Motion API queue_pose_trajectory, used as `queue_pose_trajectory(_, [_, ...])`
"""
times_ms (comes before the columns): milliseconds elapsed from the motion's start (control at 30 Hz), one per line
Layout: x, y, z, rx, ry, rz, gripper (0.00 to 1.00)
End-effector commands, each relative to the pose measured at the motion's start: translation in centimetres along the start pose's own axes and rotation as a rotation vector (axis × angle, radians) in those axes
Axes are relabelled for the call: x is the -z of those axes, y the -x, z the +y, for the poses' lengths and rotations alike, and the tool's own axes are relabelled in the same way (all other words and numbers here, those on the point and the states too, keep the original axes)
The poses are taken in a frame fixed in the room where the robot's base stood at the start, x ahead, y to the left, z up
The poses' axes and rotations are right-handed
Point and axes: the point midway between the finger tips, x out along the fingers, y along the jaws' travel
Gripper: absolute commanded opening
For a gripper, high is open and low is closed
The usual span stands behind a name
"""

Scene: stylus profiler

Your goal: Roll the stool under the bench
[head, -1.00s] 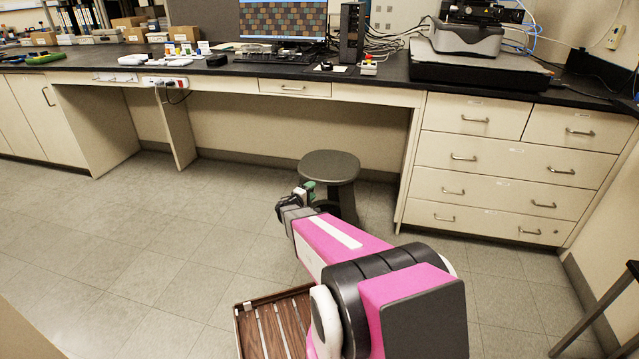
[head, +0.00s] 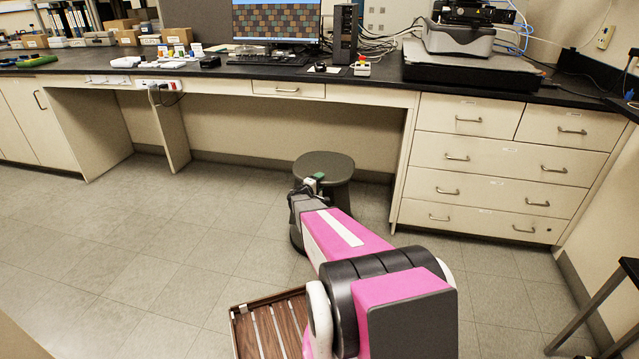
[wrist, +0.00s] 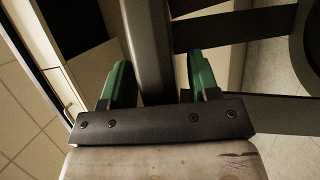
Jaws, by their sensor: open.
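The dark grey round stool (head: 323,166) stands upright on the floor in front of the open knee space of the bench (head: 225,85), left of the drawers. My gripper (head: 314,184) is at the front side of the stool, below the seat, and hides part of its lower body. In the wrist view my gripper (wrist: 158,78) is open, with green fingers on either side of a dark upright stool leg (wrist: 148,45). A gap shows between the leg and the right finger. I cannot tell whether the left finger touches the leg.
A drawer cabinet (head: 505,165) closes the knee space on the right, and a support panel (head: 172,135) stands farther left. Floor under the bench behind the stool looks clear. A dark-framed table (head: 600,300) is at the right edge. Open floor (head: 150,240) lies left.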

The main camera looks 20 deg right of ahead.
Motion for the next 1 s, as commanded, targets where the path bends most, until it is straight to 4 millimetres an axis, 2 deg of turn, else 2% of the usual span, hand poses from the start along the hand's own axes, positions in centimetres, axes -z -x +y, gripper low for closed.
queue_pose_trajectory(100, [0.0,0.0,0.0,0.000,0.000,0.000,0.55])
queue_pose_trajectory(267, [0.0,0.0,0.0,0.000,0.000,0.000,0.03])
queue_pose_trajectory(300, [0.0,0.0,0.0,0.000,0.000,0.000,0.00])
queue_pose_trajectory(467, [0.1,-0.2,0.0,0.000,0.000,0.000,0.00])
queue_pose_trajectory(667, [1.2,-2.4,-0.2,0.000,0.000,-0.001,0.00])
queue_pose_trajectory(867, [3.3,-7.5,-0.2,-0.001,-0.002,-0.001,0.00])
queue_pose_trajectory(1000, [5.1,-11.8,-0.2,-0.001,-0.001,-0.002,0.00])
